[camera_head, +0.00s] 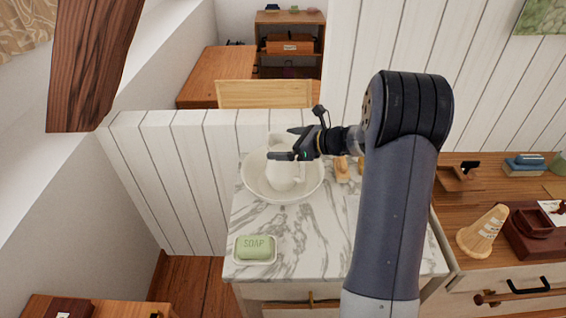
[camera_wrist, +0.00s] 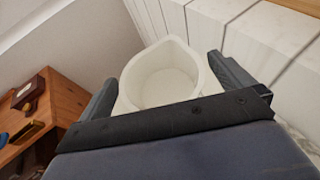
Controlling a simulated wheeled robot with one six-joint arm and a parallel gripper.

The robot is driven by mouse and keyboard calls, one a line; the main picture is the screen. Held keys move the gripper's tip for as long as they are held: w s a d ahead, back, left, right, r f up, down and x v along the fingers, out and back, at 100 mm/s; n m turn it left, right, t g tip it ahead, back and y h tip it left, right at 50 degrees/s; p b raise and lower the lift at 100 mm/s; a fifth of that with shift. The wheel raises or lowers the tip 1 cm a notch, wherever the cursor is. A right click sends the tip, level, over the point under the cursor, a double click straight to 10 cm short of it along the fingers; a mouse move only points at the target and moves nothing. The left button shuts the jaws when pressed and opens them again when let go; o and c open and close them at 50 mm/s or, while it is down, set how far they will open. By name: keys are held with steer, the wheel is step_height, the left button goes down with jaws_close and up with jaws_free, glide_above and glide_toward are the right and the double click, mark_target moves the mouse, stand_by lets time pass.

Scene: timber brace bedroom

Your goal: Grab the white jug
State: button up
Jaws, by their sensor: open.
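The white jug (camera_head: 284,174) stands upright inside a wide white basin (camera_head: 252,184) on the marble top of a washstand. My gripper (camera_head: 281,144) is at the jug's upper part in the head view, and it hides some of the rim. In the wrist view the jug (camera_wrist: 165,80) shows its open mouth between the two fingers of my gripper (camera_wrist: 163,85). The fingers are apart, one on each side of the mouth. I cannot tell whether either finger touches the jug.
A green soap bar (camera_head: 256,247) in a white dish lies on the marble top (camera_head: 305,235) at the front left. Small wooden items (camera_head: 342,168) stand right of the basin. White panelling (camera_head: 180,150) rises behind. A wooden dresser (camera_head: 465,205) with several objects is at the right.

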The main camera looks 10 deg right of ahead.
steer(key=shift+w+a+f, duration=0.25)
steer(key=shift+w+a, duration=0.1)
steer(key=shift+a, duration=0.1)
steer(key=shift+c, duration=0.3)
steer(key=c, duration=1.7)
steer(key=shift+r, duration=0.1)
steer(key=shift+c, duration=0.4)
steer(key=shift+d+r, duration=0.1)
